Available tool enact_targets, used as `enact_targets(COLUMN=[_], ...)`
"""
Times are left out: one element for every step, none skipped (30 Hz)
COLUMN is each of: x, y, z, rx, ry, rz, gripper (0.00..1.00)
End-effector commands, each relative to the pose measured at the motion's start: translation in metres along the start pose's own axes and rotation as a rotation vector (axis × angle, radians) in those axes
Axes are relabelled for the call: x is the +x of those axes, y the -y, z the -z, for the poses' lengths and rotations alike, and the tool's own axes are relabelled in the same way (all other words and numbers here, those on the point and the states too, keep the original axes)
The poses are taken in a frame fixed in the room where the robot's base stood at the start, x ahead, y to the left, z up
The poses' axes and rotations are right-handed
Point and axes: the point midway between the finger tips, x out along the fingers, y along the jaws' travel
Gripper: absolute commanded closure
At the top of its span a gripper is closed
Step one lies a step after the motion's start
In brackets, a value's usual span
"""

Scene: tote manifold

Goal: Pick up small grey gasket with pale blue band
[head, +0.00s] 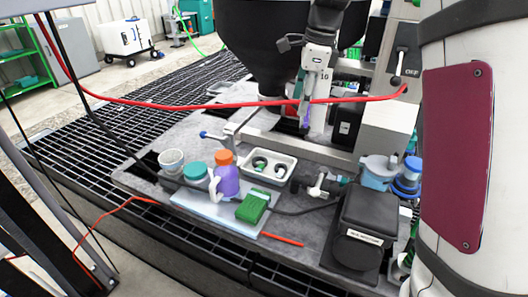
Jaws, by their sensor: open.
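A small white tray (291,160) stands near the middle of the worktable, behind the green block. Inside it lie two small dark ring-like parts, a left one (259,162) and a right one (280,170). They are too small to tell which is the grey gasket or whether either has a pale blue band.
A purple bottle with an orange cap (227,180), teal-lidded jar (196,171) and green block (253,206) crowd the tray's front-left. A black box (362,228) stands right. A black hopper (266,50) rises behind. A red hose (200,106) crosses above the table.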

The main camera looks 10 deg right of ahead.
Motion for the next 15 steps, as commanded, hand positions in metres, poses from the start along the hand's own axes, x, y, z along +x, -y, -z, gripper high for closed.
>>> enact_targets(x=[0.033,0.047,0.066,0.080,0.093,0.110,0.123,0.135,0.149,0.159,0.167,0.177,0.184,0.189,0.195], y=[0.021,0.032,0.045,0.054,0.063,0.073,0.080,0.086,0.093,0.097,0.101,0.105,0.108,0.110,0.112], z=[-0.003,-0.005,-0.008,-0.010,-0.011,-0.014,-0.016,-0.018,-0.021,-0.022,-0.023,-0.026,-0.027,-0.028,-0.029], rx=[0.087,0.147,0.223,0.278,0.332,0.396,0.442,0.484,0.535,0.569,0.599,0.634,0.656,0.674,0.694], ry=[-0.020,-0.030,-0.045,-0.056,-0.066,-0.081,-0.092,-0.102,-0.115,-0.124,-0.131,-0.139,-0.146,-0.150,-0.156], rz=[-0.012,-0.016,-0.022,-0.024,-0.024,-0.024,-0.024,-0.024,-0.021,-0.019,-0.017,-0.014,-0.014,-0.011,-0.010], gripper=[0.44,0.44,0.44,0.44,0.44,0.44,0.44,0.44,0.44,0.44,0.44,0.44,0.44,0.44,0.44])
